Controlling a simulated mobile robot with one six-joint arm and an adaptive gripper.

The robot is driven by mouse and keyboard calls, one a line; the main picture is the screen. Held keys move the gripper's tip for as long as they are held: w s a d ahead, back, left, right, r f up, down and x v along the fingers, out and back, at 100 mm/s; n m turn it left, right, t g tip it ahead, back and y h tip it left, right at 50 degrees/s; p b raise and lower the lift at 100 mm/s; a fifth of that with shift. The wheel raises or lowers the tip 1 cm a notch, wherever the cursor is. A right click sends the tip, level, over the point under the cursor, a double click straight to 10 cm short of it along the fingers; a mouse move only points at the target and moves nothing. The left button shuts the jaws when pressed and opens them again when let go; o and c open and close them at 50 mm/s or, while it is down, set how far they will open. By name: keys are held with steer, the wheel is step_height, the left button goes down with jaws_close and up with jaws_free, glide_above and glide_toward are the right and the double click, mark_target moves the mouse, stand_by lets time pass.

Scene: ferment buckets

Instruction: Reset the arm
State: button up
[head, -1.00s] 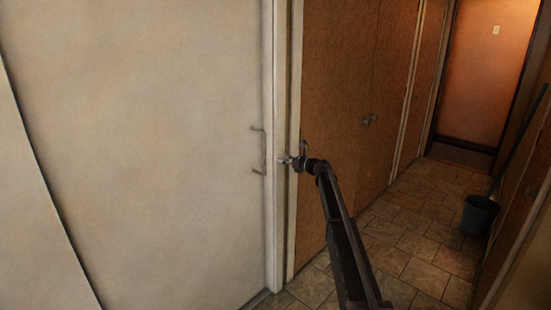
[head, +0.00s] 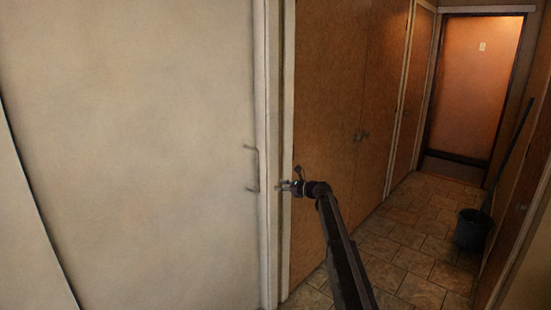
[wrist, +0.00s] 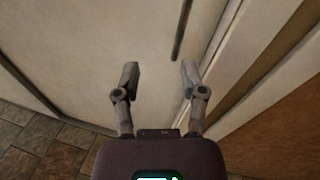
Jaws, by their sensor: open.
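My gripper (head: 284,187) is at the end of my arm, which reaches up from the lower middle of the head view. It is in front of the white door frame, a little right of the metal bar handle (head: 253,168) of the pale door (head: 130,150). In the wrist view my gripper (wrist: 160,80) has its two fingers spread apart with nothing between them. The dark handle (wrist: 181,30) shows beyond the fingers there, apart from them.
Brown wooden cupboard doors (head: 330,110) line the corridor right of the pale door. A dark bucket (head: 472,230) stands on the tiled floor (head: 415,250) by the right wall. An orange door (head: 475,90) closes the far end. The floor between is clear.

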steer(key=s+d+f+n+g+h+p, duration=0.1)
steer(key=s+f+n+g+h, duration=0.2)
steer(key=s, duration=0.6)
steer(key=s+d+f+n+h+p, duration=0.1)
steer(key=s+f+n, duration=0.1)
steer(key=s+n, duration=0.5)
steer(key=s+f+n+g+h+p, duration=0.1)
steer(key=s+f+n+g+h, duration=0.15)
steer(key=s, duration=0.85)
steer(key=s+d+f+n+g+h+p, duration=0.1)
steer(key=s+d+n+h, duration=0.1)
steer(key=s, duration=0.7)
steer(key=s+d+f+n+h+p, duration=0.1)
steer(key=s+d+n+h, duration=0.2)
steer(key=s+d, duration=0.3)
steer(key=s+d+n+g+h+p, duration=0.1)
steer(key=s+d+n+h, duration=0.2)
steer(key=s, duration=0.9)
steer(key=shift+s+d+f+n+g, duration=0.2)
steer(key=shift+d+f+n+g, duration=0.25)
steer(key=shift+n, duration=0.2)
